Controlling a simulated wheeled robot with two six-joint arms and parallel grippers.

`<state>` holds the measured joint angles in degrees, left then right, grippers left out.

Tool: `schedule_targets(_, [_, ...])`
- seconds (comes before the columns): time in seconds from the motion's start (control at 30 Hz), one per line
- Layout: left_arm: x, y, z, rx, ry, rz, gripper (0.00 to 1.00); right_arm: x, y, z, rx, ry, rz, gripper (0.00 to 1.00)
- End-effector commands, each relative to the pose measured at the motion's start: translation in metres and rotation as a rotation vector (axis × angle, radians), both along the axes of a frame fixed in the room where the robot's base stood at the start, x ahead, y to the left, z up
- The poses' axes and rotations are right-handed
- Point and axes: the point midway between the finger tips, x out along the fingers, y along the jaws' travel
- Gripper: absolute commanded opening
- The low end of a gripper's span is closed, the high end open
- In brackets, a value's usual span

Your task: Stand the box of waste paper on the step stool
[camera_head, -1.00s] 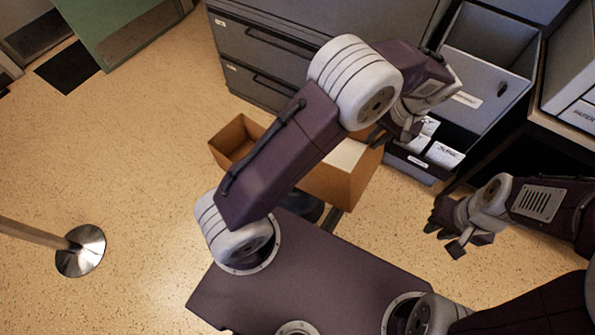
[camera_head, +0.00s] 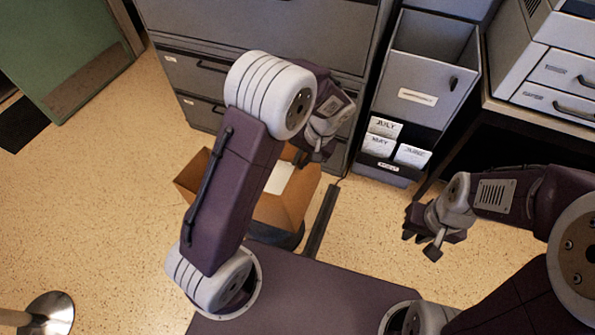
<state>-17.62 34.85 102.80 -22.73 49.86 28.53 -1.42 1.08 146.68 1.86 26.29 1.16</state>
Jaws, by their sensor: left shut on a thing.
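The box of waste paper, an open brown cardboard box (camera_head: 287,207), is in front of my base, partly hidden behind my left arm. White paper shows inside it. My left gripper (camera_head: 308,157) is shut on the box's far right rim. The box seems to be held above the floor, but its underside is hidden. My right gripper (camera_head: 421,240) is empty, its fingers apart, over the floor to the right of the box.
Grey drawer cabinets (camera_head: 205,75) stand close behind the box. A grey bin unit (camera_head: 420,93) with month-labelled cards is right of them, then a dark desk (camera_head: 530,122). A post base (camera_head: 50,312) stands at lower left. The left floor is mostly open.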

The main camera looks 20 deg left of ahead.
Motion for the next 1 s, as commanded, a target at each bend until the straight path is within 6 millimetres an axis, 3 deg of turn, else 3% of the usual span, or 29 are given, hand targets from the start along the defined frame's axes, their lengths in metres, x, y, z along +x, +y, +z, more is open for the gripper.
schedule_targets(0.27, [0.0,0.009,-0.006,0.0,-0.003,-0.002,0.0,0.0,0.0,-0.003,0.0,0.0,0.0,0.2])
schedule_targets(0.53, [-0.001,0.009,-0.045,0.001,-0.001,-0.001,0.0,0.0,0.0,-0.021,0.0,0.0,0.0,0.2])
schedule_targets(0.73, [0.0,0.008,-0.045,-0.001,-0.003,-0.001,0.0,0.0,0.0,-0.019,0.0,0.0,0.0,0.2])
schedule_targets(0.8, [-0.001,0.008,-0.046,-0.003,-0.001,0.0,0.24,0.0,0.0,-0.02,0.0,0.0,0.0,0.2])
schedule_targets(0.83, [-0.001,0.008,-0.046,-0.003,-0.001,0.0,0.31,0.0,0.0,-0.02,0.0,0.0,0.0,0.2])
schedule_targets(1.0, [-0.001,0.008,-0.045,-0.002,-0.002,-0.001,0.31,0.0,0.0,-0.019,0.0,0.0,0.0,0.2])
